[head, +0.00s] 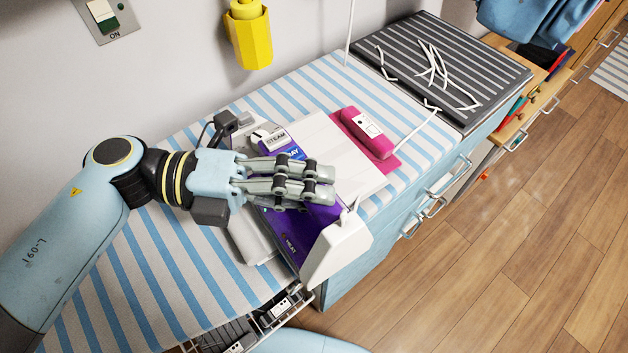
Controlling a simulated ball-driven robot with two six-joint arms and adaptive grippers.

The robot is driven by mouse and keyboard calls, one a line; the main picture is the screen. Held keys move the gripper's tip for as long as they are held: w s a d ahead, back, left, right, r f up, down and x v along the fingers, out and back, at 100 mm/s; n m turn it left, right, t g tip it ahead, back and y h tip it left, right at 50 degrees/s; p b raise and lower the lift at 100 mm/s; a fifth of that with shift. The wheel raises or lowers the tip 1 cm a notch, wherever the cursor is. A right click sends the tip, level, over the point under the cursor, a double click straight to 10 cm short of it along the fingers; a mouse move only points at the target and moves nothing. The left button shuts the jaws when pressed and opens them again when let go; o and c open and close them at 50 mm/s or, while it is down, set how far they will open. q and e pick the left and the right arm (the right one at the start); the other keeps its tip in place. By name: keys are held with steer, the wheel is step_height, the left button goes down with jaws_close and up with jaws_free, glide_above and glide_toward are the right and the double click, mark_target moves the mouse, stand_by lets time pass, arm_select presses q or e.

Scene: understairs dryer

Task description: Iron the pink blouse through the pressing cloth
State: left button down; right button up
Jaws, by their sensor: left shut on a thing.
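My left gripper (318,186) comes in from the left, above the striped ironing surface. It is shut on the purple-and-white iron (316,222), which carries printed words such as STEAM and HEAT; the fingers hide the part they grip. A white pressing cloth (345,165) lies flat beside and partly behind the iron. Pink fabric of the blouse (390,160) shows past the cloth's far right edge; the rest is hidden. I cannot tell whether the iron touches the cloth. My right gripper is not in view.
A bright pink piece with a white label (366,132) lies at the cloth's far edge. A dark ribbed mat (445,65) with white strips is at the back right. A yellow container (248,35) is on the wall. The striped surface (190,285) is clear at front left.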

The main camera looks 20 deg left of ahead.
mark_target(265, 155)
arm_select(q)
steer(key=shift+a+f, duration=0.1)
steer(key=shift+f, duration=0.05)
steer(key=w+a, duration=0.2)
steer(key=a, duration=0.1)
steer(key=shift+w+a+b, duration=0.15)
steer(key=shift+w+b, duration=0.2)
steer(key=shift+b, duration=0.05)
steer(key=shift+w+a, duration=0.25)
steer(key=shift+w+r, duration=0.1)
steer(key=shift+r, duration=0.1)
steer(key=shift+w+a+r, duration=0.1)
steer(key=shift+w+a, duration=0.15)
steer(key=shift+s+d+p, duration=0.5)
steer(key=shift+s+d, duration=0.8)
steer(key=shift+d, duration=0.25)
steer(key=shift+s+d, duration=0.45)
